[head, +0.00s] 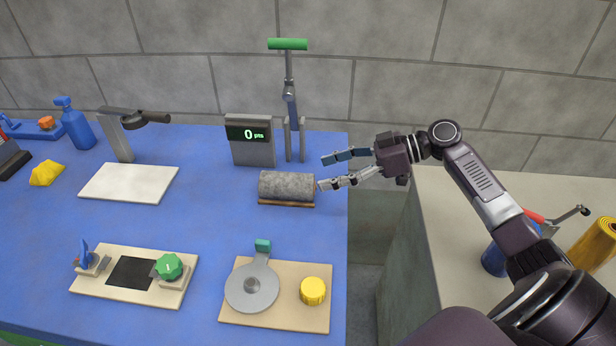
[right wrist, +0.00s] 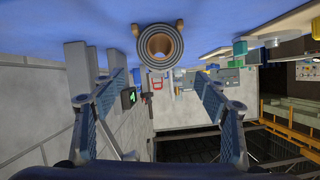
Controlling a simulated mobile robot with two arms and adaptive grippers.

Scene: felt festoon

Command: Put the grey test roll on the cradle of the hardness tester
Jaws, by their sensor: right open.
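The grey test roll (head: 287,185) lies on its side on a low wooden support (head: 286,203) near the blue table's right edge. In the right wrist view the roll (right wrist: 160,63) shows end-on, hollow with a brown core, beside two rounded wooden rails (right wrist: 136,30). Just behind it stand a box with a green "0 pts" display (head: 250,150) and a green-handled lever post (head: 290,110), seemingly the hardness tester. Whether the wooden support is the tester's cradle I cannot tell. My right gripper (head: 330,172) is open and empty at the roll's right end. My left gripper is out of view.
A white plate (head: 130,184) and a grey stand (head: 120,135) are at left. Boards with a green knob (head: 168,267) and a yellow knob (head: 313,291) lie in front. A pale counter (head: 440,240) stands right, across a gap. Blue tabletop between is clear.

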